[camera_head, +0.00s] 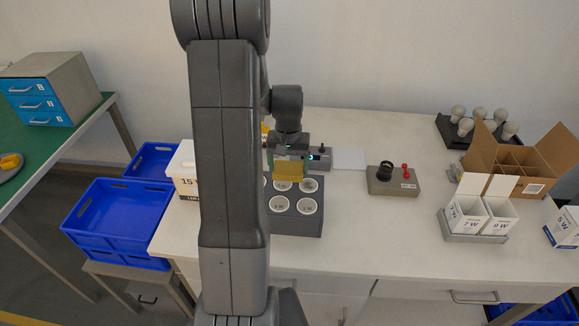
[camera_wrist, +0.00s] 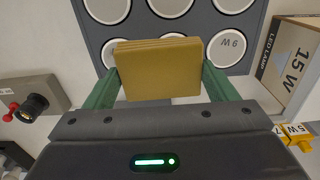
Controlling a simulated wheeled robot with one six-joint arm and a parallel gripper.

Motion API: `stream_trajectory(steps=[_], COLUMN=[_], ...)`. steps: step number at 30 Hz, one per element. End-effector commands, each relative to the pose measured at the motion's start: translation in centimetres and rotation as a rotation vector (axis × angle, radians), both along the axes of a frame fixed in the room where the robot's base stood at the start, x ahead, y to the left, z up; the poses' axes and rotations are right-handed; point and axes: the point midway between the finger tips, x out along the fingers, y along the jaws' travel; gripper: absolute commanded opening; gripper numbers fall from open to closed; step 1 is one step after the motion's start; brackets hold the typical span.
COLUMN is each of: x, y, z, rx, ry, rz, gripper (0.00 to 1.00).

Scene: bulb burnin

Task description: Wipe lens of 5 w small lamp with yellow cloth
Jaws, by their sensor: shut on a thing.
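My gripper (camera_wrist: 160,82) has green fingers and is shut on a folded yellow cloth (camera_wrist: 158,70). In the head view the cloth (camera_head: 288,172) is over the back part of a dark grey rack (camera_head: 297,226) of round white lamp lenses. In the wrist view the rack (camera_wrist: 140,33) shows several lenses. One lens (camera_wrist: 227,47), right of the cloth, reads 9 W. Another lens, partly behind the cloth, has its marking hidden. I cannot tell which lens is the small 5 W lamp, nor whether the cloth touches a lens.
A 15 W LED lamp box (camera_wrist: 293,62) stands beside the rack. A tester box (camera_head: 394,181) with a black socket and red lever stands to the right. Further right are white cartons (camera_head: 482,215), an open cardboard box (camera_head: 510,160) and a bulb tray (camera_head: 452,133). The front middle table is clear.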

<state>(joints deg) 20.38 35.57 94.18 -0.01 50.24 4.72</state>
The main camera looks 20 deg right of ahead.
Motion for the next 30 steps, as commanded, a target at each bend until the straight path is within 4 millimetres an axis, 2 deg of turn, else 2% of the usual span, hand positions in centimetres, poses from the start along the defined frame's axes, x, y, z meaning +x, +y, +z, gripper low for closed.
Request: stream_trajectory(steps=[1,9,30], x=[0.0,-0.1,-0.1], y=[0.1,0.4,0.4], z=[0.8,3.0,3.1], rx=[0.000,0.000,0.000], ry=[-0.001,0.000,0.000], rz=[0.001,0.003,0.003], gripper=[0.58,0.58,0.58])
